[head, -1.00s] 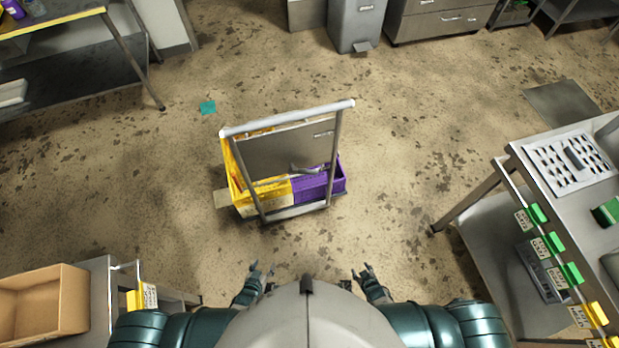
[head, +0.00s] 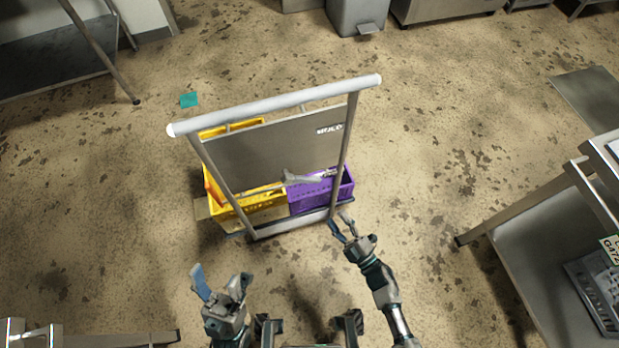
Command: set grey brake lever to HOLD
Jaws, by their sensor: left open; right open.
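A cart stands ahead of me in the head view, with a pale push bar (head: 275,105) across its top and a grey upright panel (head: 265,150). The panel carries the word HOLD (head: 329,129) at its upper right. The grey brake lever (head: 305,178) lies nearly level low on the panel, its right end below the label. My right gripper (head: 342,228) is open and empty, near the cart's lower right corner. My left gripper (head: 220,285) is open and empty, in front of the cart's left side. Neither gripper visibly touches the lever.
A yellow crate (head: 250,212) and a purple crate (head: 322,194) sit on the cart. A metal table (head: 530,205) stands at the right, a dark shelf (head: 50,60) at the upper left. A teal patch (head: 189,100) lies on the floor. Floor around the cart is mostly clear.

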